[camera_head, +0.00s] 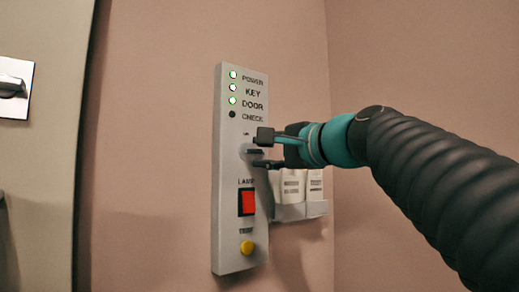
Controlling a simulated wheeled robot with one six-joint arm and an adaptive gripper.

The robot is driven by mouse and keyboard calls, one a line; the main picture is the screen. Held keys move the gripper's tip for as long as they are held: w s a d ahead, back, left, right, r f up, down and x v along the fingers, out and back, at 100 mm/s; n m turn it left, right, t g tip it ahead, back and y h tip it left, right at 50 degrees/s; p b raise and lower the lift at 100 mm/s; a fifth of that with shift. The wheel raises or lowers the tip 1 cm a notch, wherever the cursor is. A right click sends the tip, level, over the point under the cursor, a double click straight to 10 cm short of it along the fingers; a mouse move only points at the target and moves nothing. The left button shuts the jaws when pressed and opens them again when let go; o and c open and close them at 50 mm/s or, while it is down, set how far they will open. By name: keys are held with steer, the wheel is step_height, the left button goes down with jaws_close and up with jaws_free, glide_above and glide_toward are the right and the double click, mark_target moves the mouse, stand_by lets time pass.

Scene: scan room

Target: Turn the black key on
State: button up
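A light grey wall panel (228,190) carries the black key (254,152), which sits in a round lock at mid-height. The key's grip looks about horizontal. My gripper (263,150) reaches in from the right with its fingers spread, one above the key and one below it. Gaps show between the key and both fingers, so it looks open and not closed on the key. The exact depth between fingertips and key is hard to tell. The lights beside POWER, KEY and DOOR glow green; the CHECK light (232,114) is dark.
Below the key are a red LAMP switch (247,202) and a yellow button (247,247). A holder (291,212) with white packets is on the wall behind my gripper. A white plate with a dark handle (12,87) is at the far left.

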steer(key=v, duration=1.1)
steer(key=shift+s+d, duration=0.15)
steer(key=shift+d, duration=0.05)
steer(key=w+d+f+n+g+h, duration=0.15)
steer(key=d+f+h, duration=0.25)
steer(key=f, duration=0.9)
steer(key=d+f+n+g+h, duration=0.2)
steer(key=d+f+g+h, duration=0.1)
steer(key=f, duration=1.1)
steer(key=s+a+f+n+g+h, duration=0.1)
steer(key=s+f, duration=0.3)
steer(key=f, duration=0.4)
steer(key=s+a+f+n+g+h, duration=0.1)
steer(key=s+f+n, duration=0.3)
steer(key=f, duration=0.4)
steer(key=s+a+f+n+g+h, duration=0.1)
steer(key=s+f+n+g, duration=0.2)
steer(key=s+f, duration=0.2)
steer(key=shift+a+f, duration=0.15)
steer(key=shift+f, duration=1.35)
